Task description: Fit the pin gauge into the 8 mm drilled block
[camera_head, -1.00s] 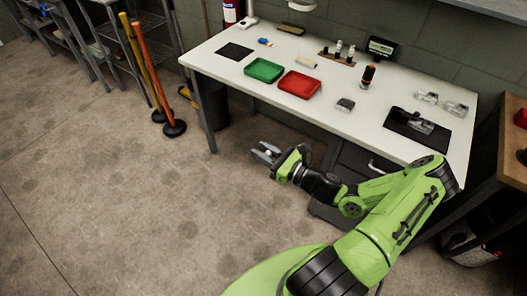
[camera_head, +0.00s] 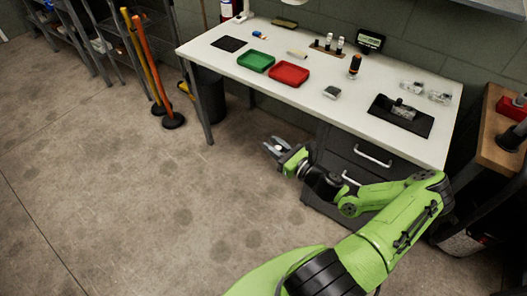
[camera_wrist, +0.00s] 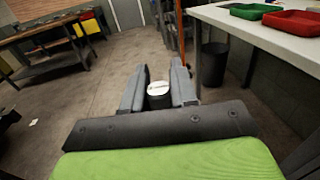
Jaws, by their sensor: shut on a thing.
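My gripper (camera_head: 277,147) is out over the floor in front of the bench, below table height and apart from it. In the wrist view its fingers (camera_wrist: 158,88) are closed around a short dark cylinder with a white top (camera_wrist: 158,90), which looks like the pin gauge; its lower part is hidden. On the bench, a metallic block (camera_head: 403,110) sits on a black mat (camera_head: 386,116) at the right. A small grey block (camera_head: 332,92) lies near the front edge. Two clear or shiny blocks (camera_head: 411,86) (camera_head: 440,97) stand behind the mat. Size marks cannot be read.
The white bench (camera_head: 300,108) also holds a green tray (camera_head: 256,61), a red tray (camera_head: 289,74), a rack of small cylinders (camera_head: 328,50) and an upright dark orange-banded tool (camera_head: 354,66). Drawers (camera_head: 365,150) stand beneath. Posts (camera_head: 150,70) stand left. Floor is open at left.

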